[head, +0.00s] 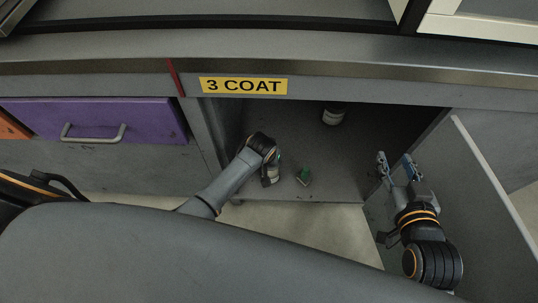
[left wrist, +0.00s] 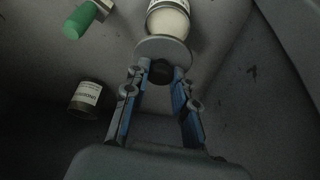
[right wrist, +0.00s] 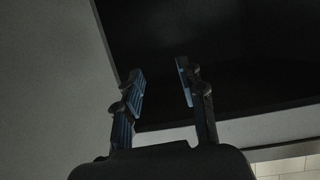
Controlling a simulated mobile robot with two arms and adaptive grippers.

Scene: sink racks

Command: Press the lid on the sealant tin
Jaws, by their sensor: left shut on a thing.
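My left gripper (left wrist: 160,80) is shut on the dark knob of a grey round lid (left wrist: 165,47). In the left wrist view a tin (left wrist: 169,20) with a pale body shows just past the lid, partly covered by the lid's edge. I cannot tell whether lid and tin touch. In the head view the left gripper (head: 268,168) points down into the open cabinet, with a pale-labelled tin (head: 271,178) right by it. My right gripper (head: 395,164) is open and empty at the cabinet's right side; it also shows in the right wrist view (right wrist: 160,80).
A second labelled tin (head: 333,115) stands farther back; it also shows in the left wrist view (left wrist: 88,97). A green object (head: 304,177) lies on the cabinet floor (head: 290,145) near the front. The cabinet door (head: 470,200) stands open at right. A purple drawer (head: 100,118) is at left.

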